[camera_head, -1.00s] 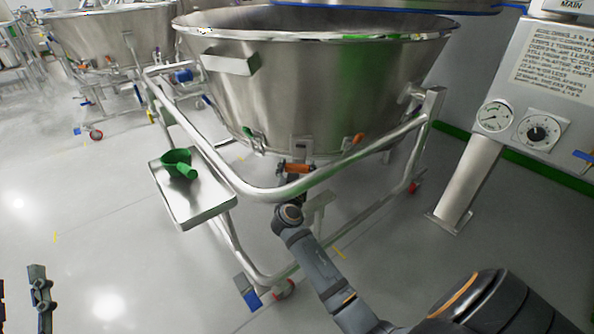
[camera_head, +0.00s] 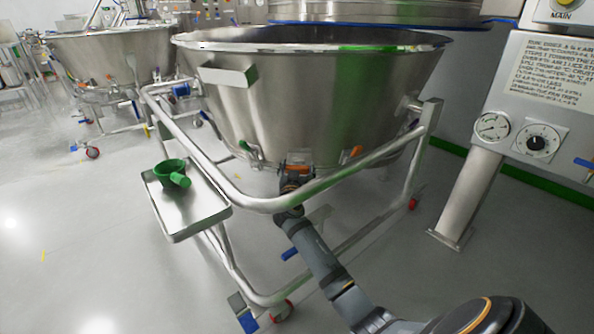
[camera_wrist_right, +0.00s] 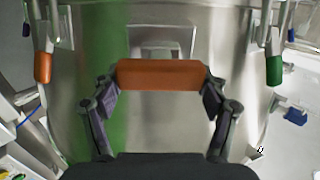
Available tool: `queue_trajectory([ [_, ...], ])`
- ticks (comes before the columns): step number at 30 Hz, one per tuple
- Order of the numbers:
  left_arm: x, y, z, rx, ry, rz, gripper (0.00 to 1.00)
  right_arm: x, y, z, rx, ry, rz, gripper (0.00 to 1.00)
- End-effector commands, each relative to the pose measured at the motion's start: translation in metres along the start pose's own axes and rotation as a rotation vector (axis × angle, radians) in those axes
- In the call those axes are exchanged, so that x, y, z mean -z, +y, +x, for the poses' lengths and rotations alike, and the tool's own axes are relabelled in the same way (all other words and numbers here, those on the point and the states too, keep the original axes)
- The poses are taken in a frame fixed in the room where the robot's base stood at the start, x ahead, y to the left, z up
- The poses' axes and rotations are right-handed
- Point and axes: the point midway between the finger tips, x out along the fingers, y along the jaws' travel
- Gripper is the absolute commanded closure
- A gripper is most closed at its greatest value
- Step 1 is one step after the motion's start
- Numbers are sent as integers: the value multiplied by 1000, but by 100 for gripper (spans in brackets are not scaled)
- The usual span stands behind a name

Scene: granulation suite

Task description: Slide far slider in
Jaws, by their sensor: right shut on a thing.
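The slider's orange handle (camera_head: 298,168) is at the low front of the large steel bowl (camera_head: 320,105), just under a small bracket. In the right wrist view the orange handle (camera_wrist_right: 160,75) lies level across the picture, close in front of the bowl wall. The slider's plate behind the handle is mostly hidden. My left gripper is not in view.
A steel frame rail (camera_head: 268,204) curves round the bowl's front, above my right forearm. An orange lever (camera_head: 351,155) and a green lever (camera_head: 246,147) hang beside the handle. A side tray (camera_head: 195,218) holds a green scoop (camera_head: 172,173). A control panel (camera_head: 550,95) stands right.

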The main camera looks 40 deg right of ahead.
Motion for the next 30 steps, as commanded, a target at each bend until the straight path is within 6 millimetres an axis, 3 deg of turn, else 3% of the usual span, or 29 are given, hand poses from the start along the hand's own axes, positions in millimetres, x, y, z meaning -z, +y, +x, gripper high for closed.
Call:
queue_trajectory([
  [5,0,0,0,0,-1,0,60,5,-1,1,3,9,2,82],
  [6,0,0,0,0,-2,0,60,5,-1,1,3,9,2,24],
  [11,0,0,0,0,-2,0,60,4,0,1,2,8,2,2],
  [23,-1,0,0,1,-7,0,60,2,-1,-4,2,4,2,2],
  [26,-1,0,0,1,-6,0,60,1,-1,-18,4,4,3,2],
  [30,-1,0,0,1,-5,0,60,1,-1,-52,4,2,5,2],
])
